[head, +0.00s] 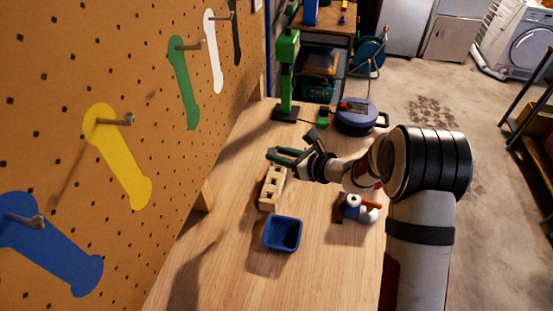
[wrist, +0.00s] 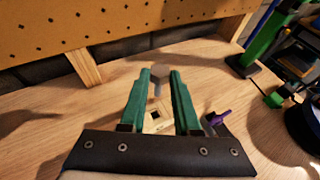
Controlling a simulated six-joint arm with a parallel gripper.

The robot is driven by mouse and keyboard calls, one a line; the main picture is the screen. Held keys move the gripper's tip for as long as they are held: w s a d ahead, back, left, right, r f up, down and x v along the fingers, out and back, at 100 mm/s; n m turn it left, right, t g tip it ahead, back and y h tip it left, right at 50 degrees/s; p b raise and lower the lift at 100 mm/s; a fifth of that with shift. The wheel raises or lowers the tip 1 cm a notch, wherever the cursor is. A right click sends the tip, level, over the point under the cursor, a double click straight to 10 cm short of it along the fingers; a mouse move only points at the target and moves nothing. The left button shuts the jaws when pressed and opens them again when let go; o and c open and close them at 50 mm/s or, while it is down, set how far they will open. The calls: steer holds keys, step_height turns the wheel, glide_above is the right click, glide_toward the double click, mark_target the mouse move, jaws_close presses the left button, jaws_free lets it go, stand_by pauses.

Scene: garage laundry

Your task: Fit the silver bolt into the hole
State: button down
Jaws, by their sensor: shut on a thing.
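A pale wooden block (head: 272,190) with several square holes stands on the workbench; part of it, with a dark hole, shows between my fingers in the wrist view (wrist: 155,121). My gripper (head: 282,155) is over the far end of the block in the head view. Its green fingers are shut on the silver bolt (wrist: 159,74), whose grey head and shank show between the fingertips in the wrist view. The bolt cannot be made out in the head view. I cannot tell whether its lower end touches the block.
A blue bin (head: 282,248) stands nearer than the block. Small white, blue and orange items (head: 355,208) lie to the right. A green stand (head: 286,75) and a round blue case (head: 358,117) stand farther back. The pegboard (head: 70,90) bounds the left side. A purple thing (wrist: 217,118) is beside my right finger.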

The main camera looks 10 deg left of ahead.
mark_target(280, 187)
steer(key=shift+s+d+f, duration=0.1)
steer(key=shift+d+f, duration=0.05)
steer(key=shift+f, duration=4.2)
steer(key=shift+f, duration=0.1)
steer(key=shift+f, duration=0.9)
steer(key=c, duration=0.6)
jaws_free()
steer(key=shift+o, duration=0.2)
